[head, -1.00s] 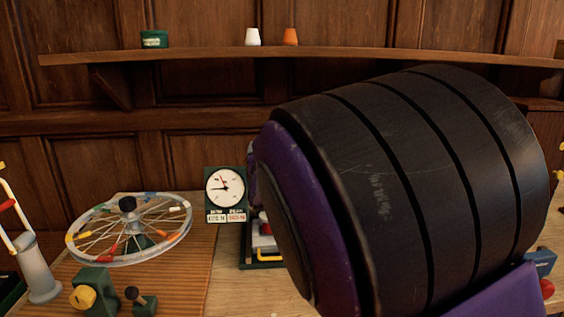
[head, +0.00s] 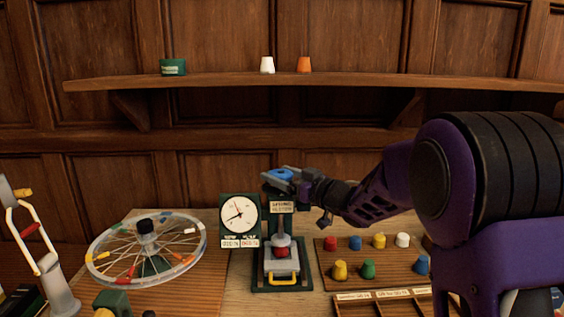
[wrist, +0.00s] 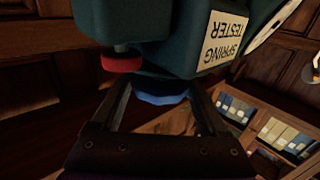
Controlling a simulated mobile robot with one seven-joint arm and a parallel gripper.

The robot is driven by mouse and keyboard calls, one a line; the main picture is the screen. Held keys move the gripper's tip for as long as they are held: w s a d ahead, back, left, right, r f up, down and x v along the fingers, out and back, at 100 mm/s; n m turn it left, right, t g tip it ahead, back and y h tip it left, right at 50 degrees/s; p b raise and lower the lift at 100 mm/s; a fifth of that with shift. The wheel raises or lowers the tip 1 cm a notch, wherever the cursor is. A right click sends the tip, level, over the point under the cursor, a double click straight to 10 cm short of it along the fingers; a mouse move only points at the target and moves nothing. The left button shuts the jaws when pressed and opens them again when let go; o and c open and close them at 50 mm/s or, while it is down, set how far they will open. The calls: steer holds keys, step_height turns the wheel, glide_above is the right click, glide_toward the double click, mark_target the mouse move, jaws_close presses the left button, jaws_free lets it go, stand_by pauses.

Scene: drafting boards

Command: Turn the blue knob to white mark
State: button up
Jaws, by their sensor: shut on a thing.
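The blue knob (head: 283,174) sits on top of the dark green spring tester (head: 305,262), above its white label. In the wrist view the blue knob (wrist: 160,97) shows between the two dark fingers. My gripper (head: 294,180) comes in from the right in the head view and is shut on the knob; it also shows in the wrist view (wrist: 162,108). The fingers hide the knob's sides. I cannot make out a white mark by the knob in either view.
A round dial (head: 239,214) stands left of the tester. A red knob (wrist: 121,63) is near my fingers. A spoked wheel (head: 146,250) lies at the left. A board of colored pegs (head: 330,272) is at the right. A shelf (head: 340,82) runs along the wall behind.

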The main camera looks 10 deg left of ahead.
steer(key=n+g+p, duration=0.1)
steer(key=n+g+y+p, duration=0.1)
steer(key=shift+w+d+r+g+y, duration=0.1)
steer(key=shift+r+g+y, duration=0.2)
steer(key=shift+g, duration=0.1)
steer(key=n+g, duration=0.1)
steer(key=n+g+p, duration=0.1)
steer(key=g+y, duration=0.1)
steer(key=g, duration=0.1)
steer(key=shift+f+n, duration=0.25)
steer(key=shift+n, duration=0.15)
steer(key=n+g, duration=0.1)
steer(key=g, duration=0.1)
steer(key=n+g, duration=0.2)
steer(key=g, duration=0.1)
steer(key=shift+f+y+p, duration=0.1)
steer(key=shift+y+p, duration=0.2)
steer(key=shift+n+g+h, duration=0.4)
steer(key=shift+n+g, duration=0.9)
steer(key=shift+g, duration=0.6)
steer(key=shift+n+g, duration=0.4)
steer(key=shift+g, duration=0.2)
steer(key=o, duration=1.2)
steer(key=shift+a, duration=0.2)
steer(key=shift+o, duration=0.2)
